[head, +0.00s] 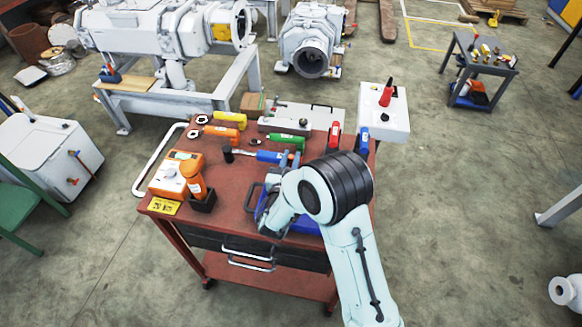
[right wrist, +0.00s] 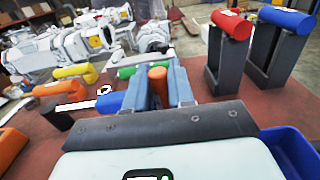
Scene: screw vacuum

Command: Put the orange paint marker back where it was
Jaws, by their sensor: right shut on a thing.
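My right gripper (head: 290,158) reaches over the red tabletop, its blue-grey fingers shut. In the right wrist view the gripper (right wrist: 158,88) holds an orange rounded thing (right wrist: 158,80), likely the orange paint marker, between its fingers. Only the top of the thing shows; the rest is hidden by the fingers and palm. A red marker (head: 334,131) and a blue marker (head: 364,138) rest on tall black stands; in the wrist view the red (right wrist: 231,24) and blue (right wrist: 287,19) ones are right of my fingers. My left gripper is not in view.
A blue-handled screwdriver (head: 272,157) lies beside my fingers. Green (head: 287,140), orange (head: 222,135) and yellow (head: 222,116) handles lie farther back. An orange bottle (head: 193,183) stands in a black holder at left. A blue bin (head: 304,226) sits partly under my arm.

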